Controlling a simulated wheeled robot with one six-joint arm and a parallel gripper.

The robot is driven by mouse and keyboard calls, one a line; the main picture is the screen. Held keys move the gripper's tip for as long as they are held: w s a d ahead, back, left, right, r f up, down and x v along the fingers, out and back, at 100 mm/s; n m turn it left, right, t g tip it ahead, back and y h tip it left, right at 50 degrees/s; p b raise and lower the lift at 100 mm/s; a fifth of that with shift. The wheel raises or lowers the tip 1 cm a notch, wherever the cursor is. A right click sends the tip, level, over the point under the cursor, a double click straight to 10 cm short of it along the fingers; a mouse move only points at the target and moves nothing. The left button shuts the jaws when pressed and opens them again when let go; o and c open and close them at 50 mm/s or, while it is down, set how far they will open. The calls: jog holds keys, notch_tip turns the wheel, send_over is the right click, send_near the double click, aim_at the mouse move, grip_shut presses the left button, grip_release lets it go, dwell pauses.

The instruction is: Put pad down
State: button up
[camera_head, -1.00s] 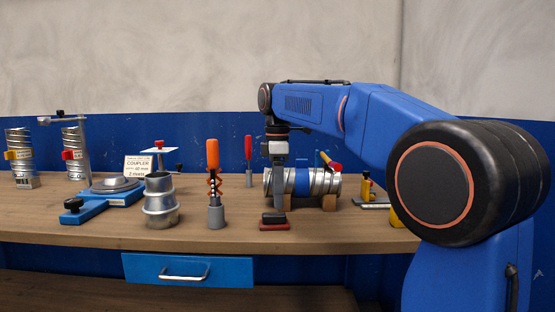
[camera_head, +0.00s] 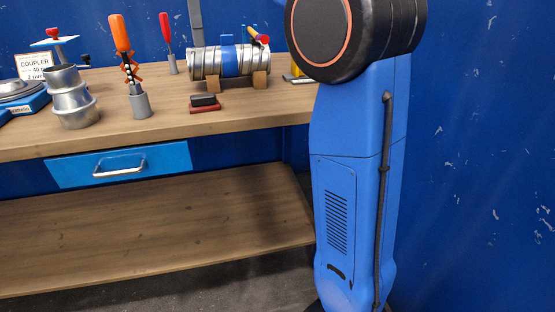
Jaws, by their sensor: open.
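The pad (camera_head: 205,103), a small block with a red base and a black top, lies flat on the workbench (camera_head: 165,130), in front of the duct. My gripper (camera_head: 196,42) shows only as a grey finger at the top edge, above and beyond the pad in the picture and clear of it. It holds nothing that I can see, and its upper part is out of frame.
A silver duct with a blue band (camera_head: 229,61) rests on wooden blocks behind the pad. An orange-handled tool (camera_head: 121,35) in a grey holder, a red-handled tool (camera_head: 165,28) and a stepped metal coupler (camera_head: 72,97) stand left. A blue drawer (camera_head: 119,165) is below.

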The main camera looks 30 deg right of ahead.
jog(key=s+d+f+m+t, duration=0.2)
jog(key=s+f+m, duration=0.5)
jog(key=s+f, duration=0.9)
jog(key=s+d+f+m+t, duration=0.2)
jog(key=s+f+m, duration=0.6)
jog(key=s+f, duration=0.8)
notch_tip(320, 180, down, 3)
jog(key=shift+s+d+r+t, duration=0.1)
jog(key=shift+s+d+t, duration=0.3)
jog(key=shift+d, duration=0.65)
jog(key=shift+o, duration=0.5)
notch_tip(320, 180, up, 35)
jog(key=m+g, duration=0.5)
jog(key=m, duration=1.6)
send_over(207, 94)
notch_tip(207, 94, down, 17)
jog(key=shift+a+f, duration=0.1)
jog(key=shift+f, duration=0.05)
jog(key=c, duration=1.3)
